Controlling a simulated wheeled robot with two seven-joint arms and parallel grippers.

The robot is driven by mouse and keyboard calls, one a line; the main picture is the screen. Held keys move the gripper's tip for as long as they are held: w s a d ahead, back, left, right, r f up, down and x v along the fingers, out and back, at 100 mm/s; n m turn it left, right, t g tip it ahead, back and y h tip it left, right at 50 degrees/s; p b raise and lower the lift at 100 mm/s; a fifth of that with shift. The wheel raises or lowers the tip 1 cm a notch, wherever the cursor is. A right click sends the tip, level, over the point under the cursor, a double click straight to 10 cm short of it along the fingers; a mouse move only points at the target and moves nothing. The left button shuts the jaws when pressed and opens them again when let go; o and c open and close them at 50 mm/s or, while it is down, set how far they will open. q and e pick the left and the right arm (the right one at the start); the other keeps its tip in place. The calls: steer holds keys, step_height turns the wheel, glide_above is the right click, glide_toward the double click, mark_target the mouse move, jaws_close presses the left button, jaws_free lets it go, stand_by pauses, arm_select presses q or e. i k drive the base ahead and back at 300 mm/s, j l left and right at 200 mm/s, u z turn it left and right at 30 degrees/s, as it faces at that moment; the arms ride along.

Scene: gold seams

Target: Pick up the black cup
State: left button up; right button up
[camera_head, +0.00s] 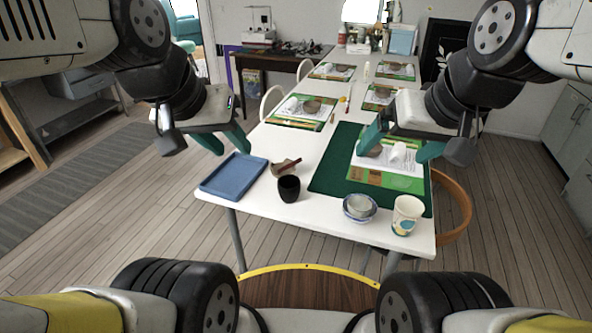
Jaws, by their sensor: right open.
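The black cup (289,188) stands upright near the front edge of the white table (288,232), just right of a blue tray (234,176). My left gripper (233,151) is above and left of the cup in the picture, over the tray's far side. Its two teal fingers show apart with nothing between them. My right gripper (391,155) is open and appears over the green mat, right of the cup and apart from it. Neither gripper touches the cup.
A brown piece (286,166) lies right behind the cup. A bowl stack (359,208) and a paper cup (407,215) stand at the front right. The green mat (327,178) bears papers and a white roll. A chair (455,205) is at the right edge.

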mark_target(289, 186)
steer(key=k+l+u, duration=0.1)
steer(key=k+u, duration=0.4)
steer(key=u, duration=0.2)
steer(key=k+u, duration=0.25)
steer(key=u, duration=0.15)
